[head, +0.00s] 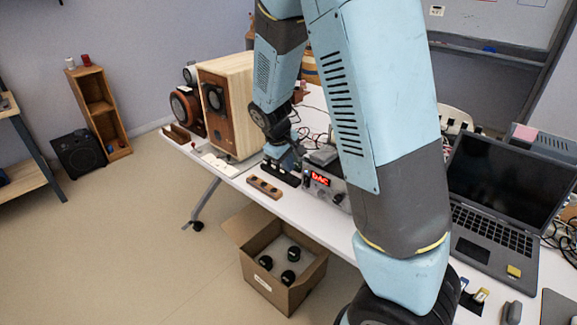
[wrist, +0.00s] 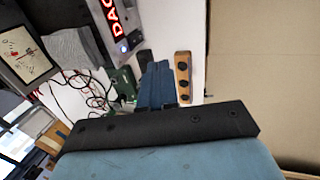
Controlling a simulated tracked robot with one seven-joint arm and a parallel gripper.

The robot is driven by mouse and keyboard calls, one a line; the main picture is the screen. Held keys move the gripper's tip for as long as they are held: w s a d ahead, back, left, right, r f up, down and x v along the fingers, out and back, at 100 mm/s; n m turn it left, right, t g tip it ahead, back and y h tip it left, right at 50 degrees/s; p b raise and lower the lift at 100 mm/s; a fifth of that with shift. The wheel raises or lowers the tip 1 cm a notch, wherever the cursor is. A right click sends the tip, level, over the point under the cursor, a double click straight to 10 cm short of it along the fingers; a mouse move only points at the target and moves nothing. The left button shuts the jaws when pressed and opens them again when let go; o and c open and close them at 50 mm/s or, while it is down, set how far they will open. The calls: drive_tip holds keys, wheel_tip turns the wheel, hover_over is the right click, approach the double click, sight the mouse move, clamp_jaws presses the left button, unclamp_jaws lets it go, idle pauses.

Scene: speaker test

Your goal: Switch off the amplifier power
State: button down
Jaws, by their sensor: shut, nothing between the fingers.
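The amplifier (head: 325,187) is a silver box on the white table, with a red lit "DAC" display and knobs on its front. In the wrist view its front (wrist: 118,22) shows at the top, with a small blue lit spot (wrist: 123,48) beside the display. My gripper (wrist: 157,70) is shut and empty, its blue fingers together just below the amplifier's front in that picture. I cannot tell whether the fingers touch anything. In the head view my arm reaches down left of the amplifier, and the fingertips are not clear. A power switch cannot be made out for sure.
A wooden strip with black knobs (head: 265,187) lies on the table's front edge; it also shows in the wrist view (wrist: 183,76). A wooden speaker (head: 225,105) stands at left, a laptop (head: 497,195) at right. A cardboard box (head: 292,297) is on the floor.

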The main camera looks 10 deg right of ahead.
drive_tip(key=s+d+r+m+t+y, duration=0.1)
drive_tip(key=s+d+r+m, duration=0.15)
drive_tip(key=s+r, duration=0.5)
drive_tip(key=s+d+r+m+t+y, duration=0.1)
drive_tip(key=s+d+r+m+y, duration=0.2)
drive_tip(key=r, duration=0.7)
drive_tip(key=s+r, duration=0.3)
drive_tip(key=s, duration=0.4)
drive_tip(key=s+r+m+t+h, duration=0.1)
drive_tip(key=s+r, duration=0.3)
drive_tip(key=s, duration=0.4)
drive_tip(key=shift+d+t, duration=0.15)
drive_tip(key=shift+t, duration=0.15)
drive_tip(key=shift+m, duration=0.25)
